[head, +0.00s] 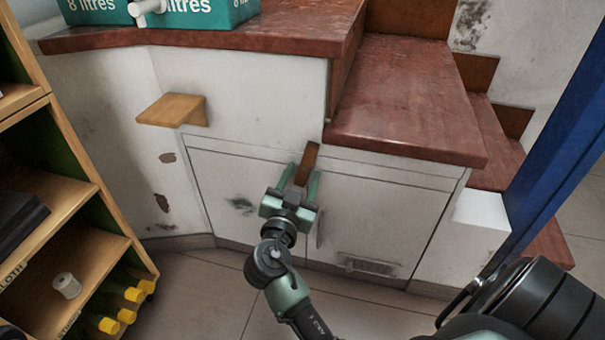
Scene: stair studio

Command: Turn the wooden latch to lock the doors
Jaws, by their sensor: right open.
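The wooden latch (308,160) is a small brown bar at the top of the seam between two white cupboard doors under the stairs. It stands near upright, slightly tilted. The left door (225,195) and the right door (375,220) both look closed. My right gripper (301,180) is open in front of the doors, its two green fingers pointing up on either side of the latch's lower part. I cannot tell whether the fingers touch it. The gripper body hides part of the door seam. My left gripper is not in view.
A red-brown stair tread (405,100) overhangs the right door. A small wooden bracket (172,110) sticks out from the wall at left. An open shelf unit (75,215) with bottles stands at left. A blue post (560,130) is at right. The floor before the doors is clear.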

